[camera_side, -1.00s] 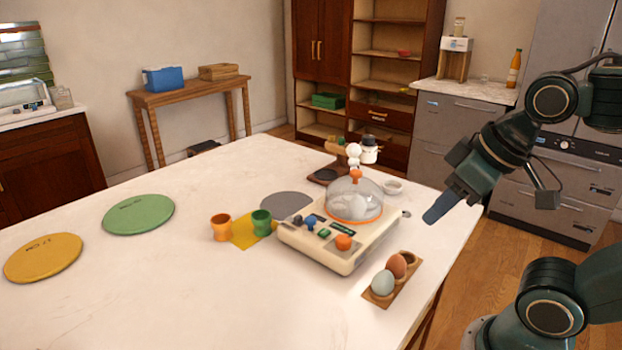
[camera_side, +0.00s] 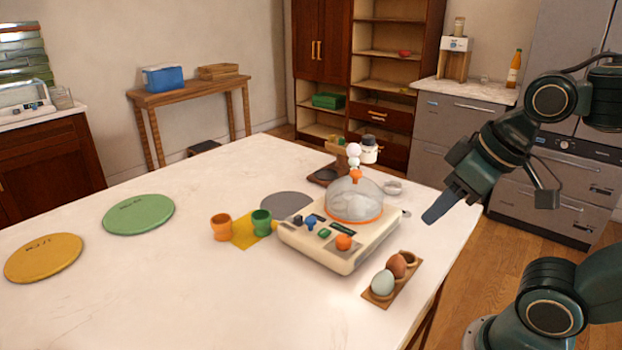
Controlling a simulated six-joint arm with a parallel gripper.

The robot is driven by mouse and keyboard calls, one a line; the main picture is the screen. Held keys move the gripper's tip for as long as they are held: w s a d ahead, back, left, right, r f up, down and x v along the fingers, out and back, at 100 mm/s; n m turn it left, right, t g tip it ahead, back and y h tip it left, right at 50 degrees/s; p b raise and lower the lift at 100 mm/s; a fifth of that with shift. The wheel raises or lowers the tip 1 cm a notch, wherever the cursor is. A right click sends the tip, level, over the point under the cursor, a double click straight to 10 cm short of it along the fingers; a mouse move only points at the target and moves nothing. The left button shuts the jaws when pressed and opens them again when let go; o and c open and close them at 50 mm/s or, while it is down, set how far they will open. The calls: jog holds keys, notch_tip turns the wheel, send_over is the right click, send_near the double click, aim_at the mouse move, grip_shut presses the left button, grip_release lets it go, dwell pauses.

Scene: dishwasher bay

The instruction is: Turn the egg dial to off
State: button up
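The cream egg cooker (camera_side: 325,253) stands near the right part of the white table, with a clear dome (camera_side: 355,198) over its orange-rimmed top. On its front panel are an orange dial (camera_side: 343,242), a green button (camera_side: 323,234), a blue control (camera_side: 310,222) and a dark knob (camera_side: 297,219). I cannot read which way the orange dial points. My gripper (camera_side: 434,213) is in the air to the right of the cooker, apart from it, fingers pointing down and left. Its fingers overlap from this side, so their gap is hidden.
A wooden egg holder (camera_side: 380,301) with a pale egg (camera_side: 382,283) and a brown egg (camera_side: 396,266) lies in front of the cooker. Orange (camera_side: 221,228) and green (camera_side: 261,222) cups stand left of it. A small dish (camera_side: 392,187) sits behind.

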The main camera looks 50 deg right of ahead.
jog(key=w+m, duration=0.1)
jog(key=m, duration=0.1)
jog(key=m+g, duration=0.6)
jog(key=m, duration=1.2)
send_over(344, 238)
jog(key=shift+f, duration=0.4)
jog(key=shift+f, duration=0.15)
notch_tip(344, 238, down, 14)
jog(key=shift+r, duration=0.25)
jog(key=shift+n, duration=0.3)
jog(key=c, duration=0.7)
